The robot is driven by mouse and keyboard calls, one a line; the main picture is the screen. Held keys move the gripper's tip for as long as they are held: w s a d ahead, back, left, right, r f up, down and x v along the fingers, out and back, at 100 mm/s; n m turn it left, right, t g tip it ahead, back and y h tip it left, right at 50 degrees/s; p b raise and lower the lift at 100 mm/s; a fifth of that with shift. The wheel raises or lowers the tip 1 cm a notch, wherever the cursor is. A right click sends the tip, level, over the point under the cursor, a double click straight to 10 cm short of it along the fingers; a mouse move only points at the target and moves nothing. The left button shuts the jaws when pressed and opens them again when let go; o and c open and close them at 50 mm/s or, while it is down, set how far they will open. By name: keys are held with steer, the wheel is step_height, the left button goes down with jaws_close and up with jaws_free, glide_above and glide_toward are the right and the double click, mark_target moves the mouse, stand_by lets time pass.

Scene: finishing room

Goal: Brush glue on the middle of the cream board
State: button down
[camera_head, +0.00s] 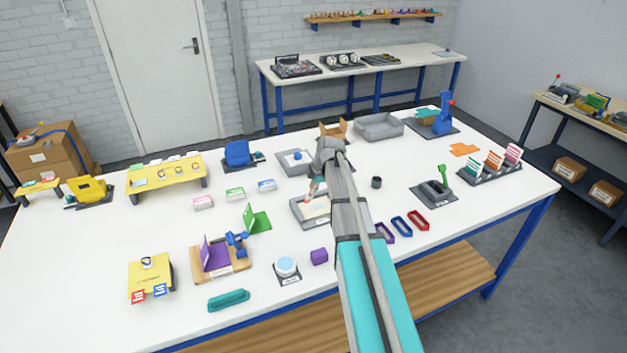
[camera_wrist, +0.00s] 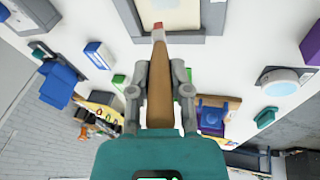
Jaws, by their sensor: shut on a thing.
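The cream board (camera_head: 318,208) lies in a grey tray (camera_head: 302,217) in the middle of the table, partly hidden by my arm. The board also shows at the top of the wrist view (camera_wrist: 182,14). My gripper (camera_head: 319,178) is above the tray, shut on a brush with a brown wooden handle (camera_wrist: 160,95). The brush points down toward the board, and its red tip (camera_wrist: 158,28) lies over the tray's rim near the board's edge in the wrist view. I cannot tell whether the tip touches anything. No glue is clearly visible on the board.
A green angled piece (camera_head: 258,220) stands left of the tray. Purple, blue and red frames (camera_head: 402,226) lie right of my arm. A round pale-blue-topped item (camera_head: 286,266) and a purple block (camera_head: 319,256) sit in front. A dark cup (camera_head: 377,182) stands to the right.

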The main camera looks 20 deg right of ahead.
steer(key=shift+d, duration=0.1)
stand_by(0.3)
steer(key=shift+s+d, duration=0.15)
steer(key=shift+d, duration=0.4)
steer(key=shift+s, duration=0.1)
